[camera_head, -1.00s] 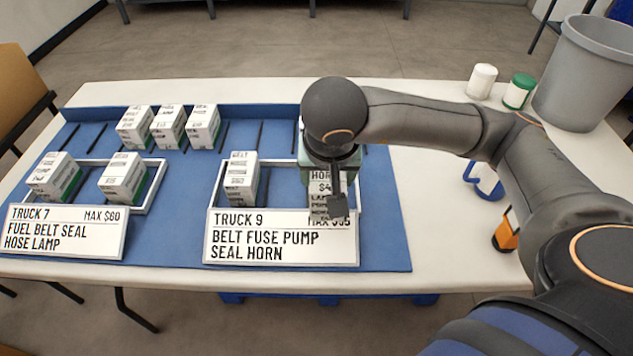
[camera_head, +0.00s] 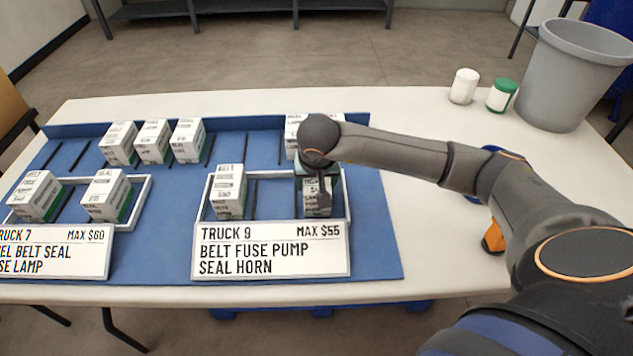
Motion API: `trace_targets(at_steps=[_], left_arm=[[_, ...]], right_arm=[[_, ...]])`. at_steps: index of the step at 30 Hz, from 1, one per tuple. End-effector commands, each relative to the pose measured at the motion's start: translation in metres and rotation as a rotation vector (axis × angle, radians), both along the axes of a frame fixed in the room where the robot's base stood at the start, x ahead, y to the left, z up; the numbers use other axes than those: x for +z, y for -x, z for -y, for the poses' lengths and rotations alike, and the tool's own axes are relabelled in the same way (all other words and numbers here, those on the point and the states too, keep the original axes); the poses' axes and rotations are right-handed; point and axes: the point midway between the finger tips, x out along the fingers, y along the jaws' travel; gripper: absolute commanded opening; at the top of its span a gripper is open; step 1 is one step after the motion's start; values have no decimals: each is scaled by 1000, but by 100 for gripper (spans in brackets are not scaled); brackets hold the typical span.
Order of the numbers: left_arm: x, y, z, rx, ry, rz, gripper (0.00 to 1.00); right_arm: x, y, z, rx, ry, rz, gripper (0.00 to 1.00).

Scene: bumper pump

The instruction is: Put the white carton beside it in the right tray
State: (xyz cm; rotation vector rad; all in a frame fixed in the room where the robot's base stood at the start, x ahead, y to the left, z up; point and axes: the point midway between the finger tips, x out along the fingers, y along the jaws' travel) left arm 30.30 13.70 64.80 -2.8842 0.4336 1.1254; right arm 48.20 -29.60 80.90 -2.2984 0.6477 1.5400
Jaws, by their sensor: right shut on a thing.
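My right gripper (camera_head: 318,186) points down over the right end of the right tray (camera_head: 347,205), the one with the TRUCK 9 sign. It is shut on a white carton (camera_head: 317,204) with dark print. The carton is upright inside the tray outline, partly hidden by the gripper; I cannot tell whether it touches the tray floor. Another white carton (camera_head: 228,192), marked BELT, stands at the left end of the same tray. The middle of the tray is empty. My left gripper is not in view.
The left tray (camera_head: 146,190) holds two cartons. Several cartons (camera_head: 153,142) stand in the back row, one (camera_head: 292,138) partly behind my arm.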

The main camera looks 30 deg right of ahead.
Motion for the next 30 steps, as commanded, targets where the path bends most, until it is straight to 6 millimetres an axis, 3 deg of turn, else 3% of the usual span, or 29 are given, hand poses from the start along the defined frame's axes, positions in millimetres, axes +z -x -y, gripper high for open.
trace_targets(at_steps=[11, 12, 18, 30], left_arm=[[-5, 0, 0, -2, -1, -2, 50], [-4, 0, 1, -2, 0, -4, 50], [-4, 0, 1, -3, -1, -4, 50], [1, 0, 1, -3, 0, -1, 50]], right_arm=[[-6, -1, 0, -1, 0, 5, 0], [-6, -1, 0, -1, 0, 3, 74], [-5, 0, 0, -1, 0, 3, 97], [4, 0, -1, 0, -1, 4, 100]])
